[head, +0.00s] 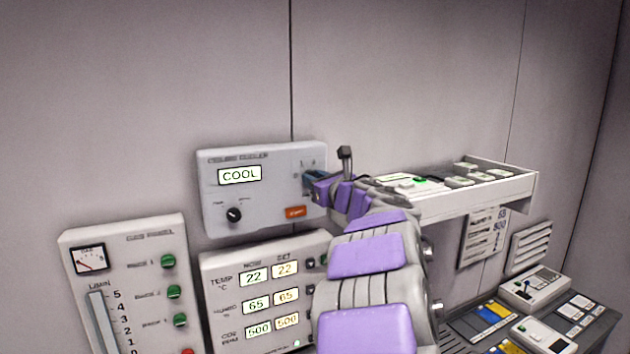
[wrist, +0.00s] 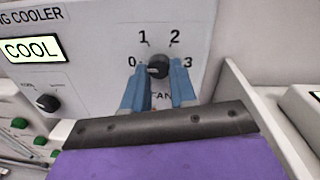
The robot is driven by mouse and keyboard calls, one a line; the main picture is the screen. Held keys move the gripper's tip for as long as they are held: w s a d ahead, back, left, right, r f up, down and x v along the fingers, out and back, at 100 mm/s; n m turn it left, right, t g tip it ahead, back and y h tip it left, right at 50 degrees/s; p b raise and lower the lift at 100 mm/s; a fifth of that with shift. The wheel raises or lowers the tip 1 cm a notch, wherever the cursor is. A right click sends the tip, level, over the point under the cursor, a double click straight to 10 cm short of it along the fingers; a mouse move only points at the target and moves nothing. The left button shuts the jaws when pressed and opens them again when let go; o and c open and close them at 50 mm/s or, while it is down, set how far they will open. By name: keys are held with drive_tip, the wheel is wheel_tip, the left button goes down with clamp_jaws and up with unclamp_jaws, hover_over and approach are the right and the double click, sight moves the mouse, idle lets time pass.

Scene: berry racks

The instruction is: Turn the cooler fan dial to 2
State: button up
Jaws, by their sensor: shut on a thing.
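The cooler panel (head: 222,202) is a pale box on the wall with a display reading COOL; it also shows in the wrist view (wrist: 100,35). The fan dial (wrist: 157,66) is a dark knob ringed by the numbers 0, 1, 2 and 3. A pale mark on the dial shows on its left side, toward 0. My gripper (wrist: 159,76) has its blue fingers on either side of the dial and is shut on it. In the head view my gripper (head: 313,180) covers the dial.
A second black knob (head: 234,215) and an orange switch (head: 295,212) sit on the same panel. A readout panel (head: 225,300) and a gauge panel (head: 125,235) are below. A white shelf (head: 480,195) juts out at the right, close to my arm.

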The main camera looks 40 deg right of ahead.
clamp_jaws()
drive_tip(key=shift+w+a+f+m+h+p, duration=0.1)
drive_tip(key=shift+m+h+p, duration=0.65)
drive_tip(key=shift+m, duration=3.4)
drive_tip(key=shift+s+a+f+m+h+p, duration=0.1)
drive_tip(key=shift+m+p, duration=1.3)
drive_tip(key=shift+m, duration=2.8)
drive_tip(key=shift+w+a+m+h+p, duration=0.1)
drive_tip(key=shift+m+h+p, duration=0.6)
drive_tip(key=shift+m, duration=3.45)
drive_tip(key=shift+f+y+p, duration=0.1)
drive_tip(key=shift+y+p, duration=0.25)
drive_tip(key=shift+p, duration=0.05)
